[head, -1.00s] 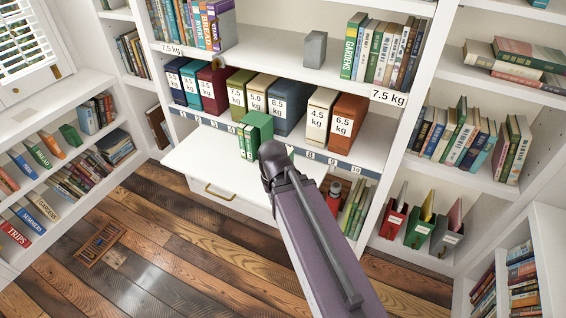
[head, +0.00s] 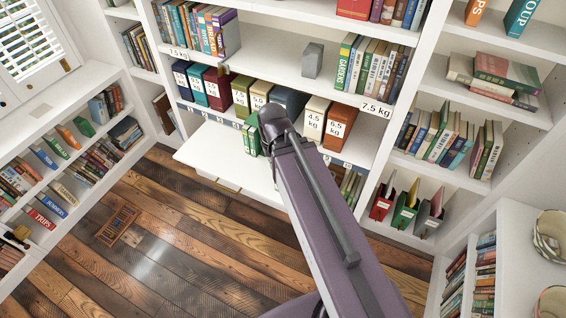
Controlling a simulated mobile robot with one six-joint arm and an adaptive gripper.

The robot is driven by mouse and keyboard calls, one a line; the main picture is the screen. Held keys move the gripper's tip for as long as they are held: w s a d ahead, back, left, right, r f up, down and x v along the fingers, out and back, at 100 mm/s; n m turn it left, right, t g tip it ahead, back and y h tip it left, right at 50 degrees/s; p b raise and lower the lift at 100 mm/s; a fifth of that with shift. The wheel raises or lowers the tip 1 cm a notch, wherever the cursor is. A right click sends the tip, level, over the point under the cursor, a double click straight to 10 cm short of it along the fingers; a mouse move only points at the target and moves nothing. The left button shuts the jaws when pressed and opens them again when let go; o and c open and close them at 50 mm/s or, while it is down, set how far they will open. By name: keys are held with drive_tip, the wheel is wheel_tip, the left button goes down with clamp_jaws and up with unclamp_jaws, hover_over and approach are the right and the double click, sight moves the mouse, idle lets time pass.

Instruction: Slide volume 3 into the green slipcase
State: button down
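A green case (head: 251,136) stands on the white fold-out surface, just left of my arm's end. I take it for the green slipcase. Pale-labelled green spines show at its front, but I cannot read their numbers. Part of it is hidden behind my arm. I cannot pick out volume 3 in this view. My arm reaches from the bottom right up to the surface's back edge, and its visible end covers part of the shelf. My gripper is not in view, so I cannot tell whether it holds anything.
The white fold-out surface (head: 212,153) is bare left of the case. Behind it stands a row of weight-labelled volumes, including a dark red one (head: 217,90) and an orange one (head: 340,127). A grey block (head: 312,60) stands on the shelf above.

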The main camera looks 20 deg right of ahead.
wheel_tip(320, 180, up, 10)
drive_tip(key=p, duration=0.8)
drive_tip(key=shift+p, duration=0.3)
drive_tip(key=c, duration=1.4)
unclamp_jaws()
